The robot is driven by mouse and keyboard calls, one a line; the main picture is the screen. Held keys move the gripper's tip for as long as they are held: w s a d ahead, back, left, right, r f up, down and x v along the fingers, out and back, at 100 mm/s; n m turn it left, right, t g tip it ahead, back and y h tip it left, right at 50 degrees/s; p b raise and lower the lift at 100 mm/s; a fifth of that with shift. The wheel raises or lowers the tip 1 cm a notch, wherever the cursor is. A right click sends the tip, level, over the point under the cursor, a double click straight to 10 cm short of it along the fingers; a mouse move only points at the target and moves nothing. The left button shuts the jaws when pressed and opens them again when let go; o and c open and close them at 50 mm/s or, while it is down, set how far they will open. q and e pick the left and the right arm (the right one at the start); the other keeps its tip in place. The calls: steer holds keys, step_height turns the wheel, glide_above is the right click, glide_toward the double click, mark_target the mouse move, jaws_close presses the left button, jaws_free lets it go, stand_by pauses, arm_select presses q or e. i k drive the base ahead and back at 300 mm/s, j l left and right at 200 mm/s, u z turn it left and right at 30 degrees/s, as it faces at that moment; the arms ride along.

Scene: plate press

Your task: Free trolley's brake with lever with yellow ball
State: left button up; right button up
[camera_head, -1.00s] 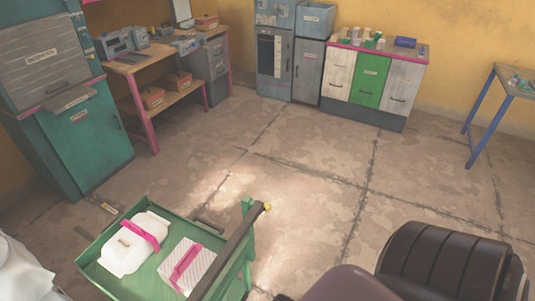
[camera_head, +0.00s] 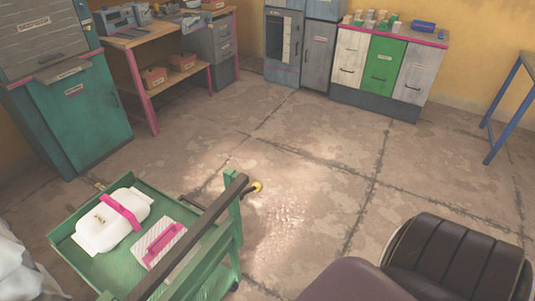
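A green trolley (camera_head: 70,232) stands at the lower left. Its dark handle bar (camera_head: 190,238) runs along its right side. The yellow ball (camera_head: 257,187) sits on a short dark lever beside the far end of this bar, next to a green post (camera_head: 233,205). Nothing touches the ball. On the trolley's tray lie a white package with a pink band (camera_head: 113,220) and a striped box with a pink strap (camera_head: 158,243). Neither of my grippers shows in the view.
A black ribbed seat-like object (camera_head: 455,262) fills the lower right. White crumpled material (camera_head: 15,265) is at the lower left. A teal cabinet (camera_head: 80,120), a workbench (camera_head: 155,40) and white and green drawers (camera_head: 383,66) line the back. The middle floor is clear.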

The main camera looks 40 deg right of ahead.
mark_target(256, 186)
steer(key=l, duration=0.4)
steer(key=k+l+u, duration=0.15)
steer(key=l, duration=0.65)
steer(key=k+l+u, duration=0.1)
steer(key=l, duration=0.3)
steer(key=k+l+u, duration=0.1)
steer(key=l, duration=0.3)
steer(key=k+l, duration=0.15)
steer(key=l, duration=0.25)
steer(key=k+l+u, duration=0.15)
steer(key=l, duration=0.25)
